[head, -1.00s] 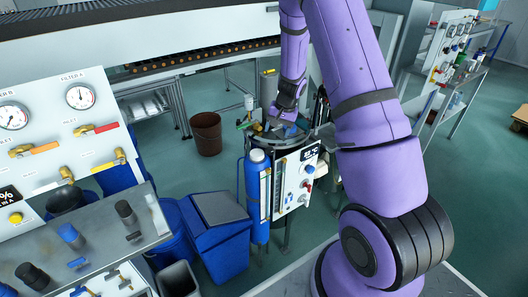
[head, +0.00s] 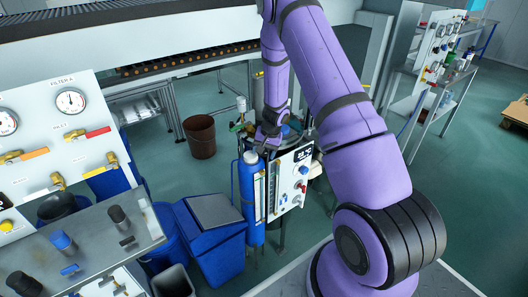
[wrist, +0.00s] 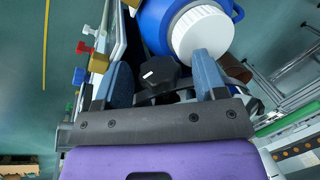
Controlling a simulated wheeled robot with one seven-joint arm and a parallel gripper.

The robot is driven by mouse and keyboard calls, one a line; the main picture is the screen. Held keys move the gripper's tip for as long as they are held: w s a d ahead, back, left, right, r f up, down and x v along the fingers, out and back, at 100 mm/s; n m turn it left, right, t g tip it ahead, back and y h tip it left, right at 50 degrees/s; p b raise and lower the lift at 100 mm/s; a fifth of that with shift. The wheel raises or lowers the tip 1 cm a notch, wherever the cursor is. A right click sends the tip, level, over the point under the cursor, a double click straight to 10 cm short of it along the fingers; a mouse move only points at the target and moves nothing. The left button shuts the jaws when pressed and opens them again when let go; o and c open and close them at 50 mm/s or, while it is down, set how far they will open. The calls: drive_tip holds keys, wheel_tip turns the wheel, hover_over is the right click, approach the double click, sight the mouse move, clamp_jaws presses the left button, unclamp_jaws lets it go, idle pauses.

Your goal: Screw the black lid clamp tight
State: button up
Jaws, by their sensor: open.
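The black lid clamp (wrist: 163,76) shows in the wrist view as a dark, faceted knob with a small white mark. My gripper (wrist: 162,62) is open, with one blue-grey finger on each side of the knob. A gap shows at the left finger; I cannot tell whether the right finger touches. In the head view my gripper (head: 268,140) is low over the top of the panel fixture (head: 290,183), and the clamp cannot be made out there.
A blue bottle with a white cap (wrist: 203,33) stands close beside the right finger; the blue cylinder (head: 251,200) shows in the head view. Coloured valve knobs (wrist: 82,60) lie left of the gripper. A blue bin (head: 212,238) and a brown bucket (head: 200,136) stand nearby.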

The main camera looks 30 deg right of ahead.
drive_tip(key=c, duration=0.9)
drive_tip(key=shift+s+d+f+t+y, duration=0.1)
drive_tip(key=shift+s+f+t+y, duration=0.2)
drive_tip(key=shift+t+y, duration=0.55)
drive_tip(key=shift+t+y, duration=0.55)
drive_tip(key=shift+y, duration=0.1)
drive_tip(key=shift+r, duration=0.1)
drive_tip(key=o, duration=0.9)
drive_tip(key=shift+d, duration=0.1)
drive_tip(key=shift+d+r, duration=0.1)
drive_tip(key=shift+r, duration=0.05)
